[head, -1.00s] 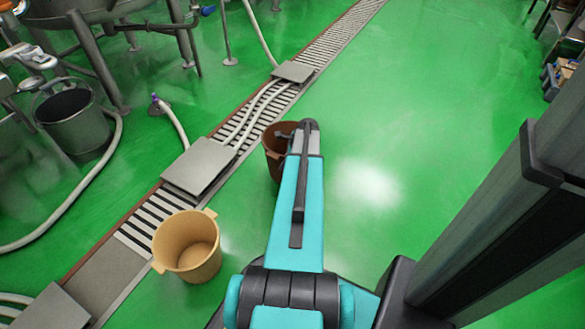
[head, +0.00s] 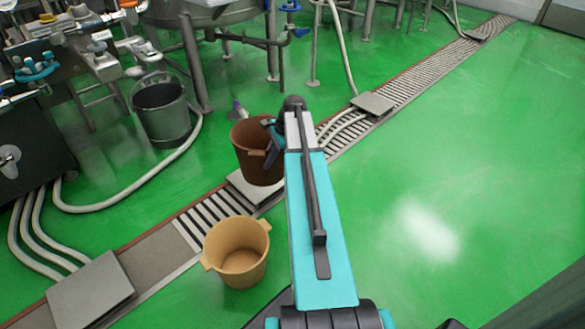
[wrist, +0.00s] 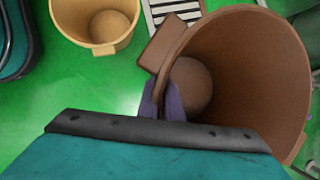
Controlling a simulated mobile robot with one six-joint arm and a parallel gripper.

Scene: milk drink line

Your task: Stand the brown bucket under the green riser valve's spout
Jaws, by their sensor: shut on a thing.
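The brown bucket (head: 257,160) is upright in front of my arm, in the middle of the head view. Its lower part overlaps a drain cover plate in the picture; I cannot tell how high above the floor it is. My gripper (head: 272,143) is shut on its rim at the right side. In the wrist view the bucket (wrist: 262,75) is large and looks empty, with the purple fingers (wrist: 165,103) at its wall beside a lug. I cannot pick out the green riser valve or its spout for certain among the small valves at upper left.
A tan bucket (head: 237,252) stands on the floor by the drain. A grey bucket (head: 162,112) stands farther left, beside a pale hose (head: 130,207). The valve manifold (head: 75,65) and tank legs (head: 195,65) are behind. Green floor (head: 450,170) at right is clear.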

